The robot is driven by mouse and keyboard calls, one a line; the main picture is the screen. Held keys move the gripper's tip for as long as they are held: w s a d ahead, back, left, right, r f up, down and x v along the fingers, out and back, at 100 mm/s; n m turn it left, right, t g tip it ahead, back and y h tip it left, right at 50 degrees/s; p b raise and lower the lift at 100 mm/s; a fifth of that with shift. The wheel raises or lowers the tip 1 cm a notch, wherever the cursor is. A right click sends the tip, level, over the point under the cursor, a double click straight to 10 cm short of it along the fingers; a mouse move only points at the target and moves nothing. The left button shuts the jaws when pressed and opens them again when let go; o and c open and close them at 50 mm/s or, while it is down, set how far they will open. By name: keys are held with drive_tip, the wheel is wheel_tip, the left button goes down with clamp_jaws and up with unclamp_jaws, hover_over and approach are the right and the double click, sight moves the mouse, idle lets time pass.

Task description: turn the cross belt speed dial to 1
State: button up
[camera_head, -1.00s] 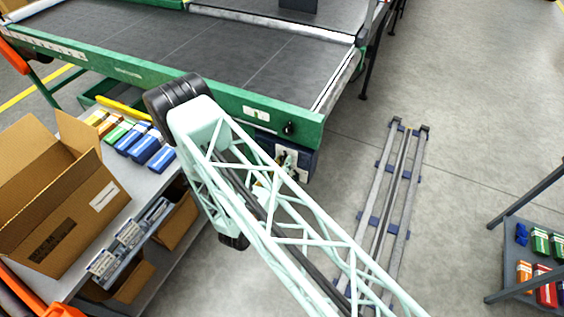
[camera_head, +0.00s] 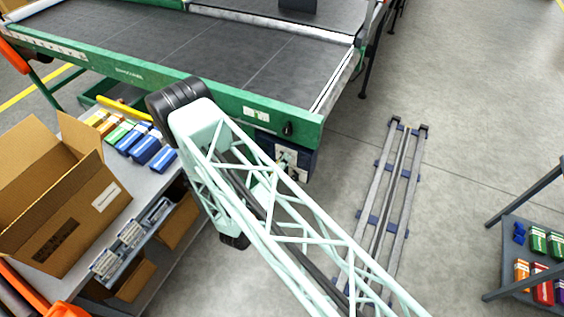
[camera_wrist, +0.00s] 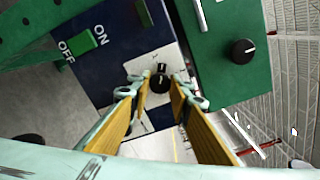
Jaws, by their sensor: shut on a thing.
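In the wrist view, a small black dial (camera_wrist: 160,82) with a light pointer mark sits on a white plate (camera_wrist: 146,62) on a dark blue panel. Numerals show beside the dial but are too small to read safely. My gripper (camera_wrist: 160,86) has its two yellow-sided fingers on either side of the dial, shut on it. In the head view, the white plate (camera_head: 293,158) shows below the green conveyor frame.
A second black knob (camera_wrist: 242,51) is on the green frame, right of the dial. A green ON/OFF switch (camera_wrist: 82,42) is at left. A shelf with a cardboard box (camera_head: 60,200) stands at left. A rail track (camera_head: 372,220) lies on the floor at right.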

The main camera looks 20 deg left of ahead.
drive_tip(key=shift+n, duration=1.9)
drive_tip(key=o, duration=0.8)
drive_tip(key=shift+o, duration=0.2)
drive_tip(key=shift+s, duration=0.15)
drive_tip(key=s+a, duration=0.2)
drive_tip(key=s, duration=0.9)
drive_tip(key=shift+s, duration=0.25)
drive_tip(key=shift+r, duration=0.15)
